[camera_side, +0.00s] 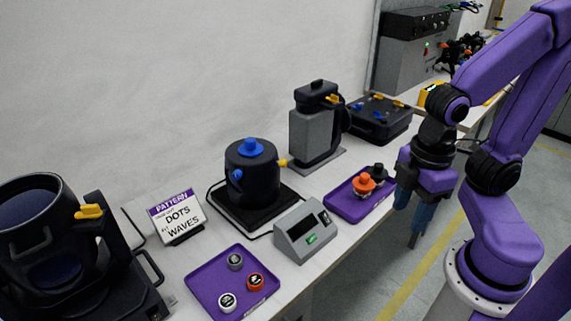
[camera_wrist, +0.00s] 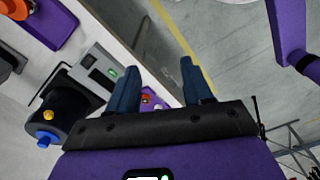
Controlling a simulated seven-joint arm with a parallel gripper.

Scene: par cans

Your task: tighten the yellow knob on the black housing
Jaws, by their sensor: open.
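A round black housing (camera_side: 250,182) stands on a dark base near the middle of the bench, with a blue knob (camera_side: 250,146) on top and another blue part on its left side. A small yellow knob (camera_side: 282,163) sticks out from its right side. The wrist view shows what looks like this housing (camera_wrist: 72,100) at the left, with a yellow knob (camera_wrist: 47,116) and a blue knob (camera_wrist: 46,138). My gripper (camera_side: 411,222) is open and empty, fingers pointing down, over the bench's front edge or floor, well right of the housing. Its fingers also show in the wrist view (camera_wrist: 158,72).
Purple trays hold small caps (camera_side: 214,300) and orange and black knobs (camera_side: 334,209). A grey and black machine (camera_side: 308,130) stands behind. A larger black machine (camera_side: 70,270) with a yellow part is at left.

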